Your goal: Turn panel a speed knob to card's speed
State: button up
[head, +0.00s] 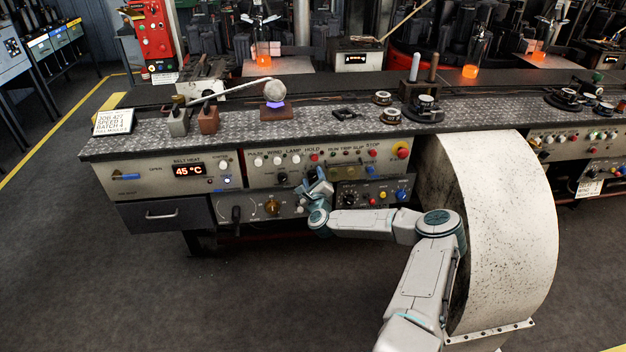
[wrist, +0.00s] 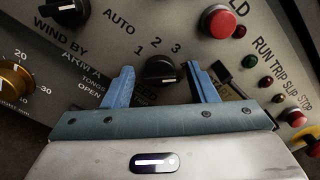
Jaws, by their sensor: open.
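The black speed knob (wrist: 160,70) is on the sloping panel in the wrist view, with the numbers 1, 2 and 3 above it. I cannot tell for sure which number its pointer faces. My gripper (wrist: 159,77) is open, its blue fingers on either side of the knob with gaps showing; contact does not show. In the head view my gripper (head: 316,184) is at the panel front and hides the knob. The card (head: 114,121) stands on the left end of the bench; it appears to read JOB 427, SPEED 1, BATCH 4.
Another black knob (wrist: 65,8) and a gold dial (wrist: 12,82) lie to the left. A red button (wrist: 219,21) and several small lamps lie to the right. A large pale curved guard (head: 510,230) stands right of the panel. Floor in front is clear.

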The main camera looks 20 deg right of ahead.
jog(key=c, duration=1)
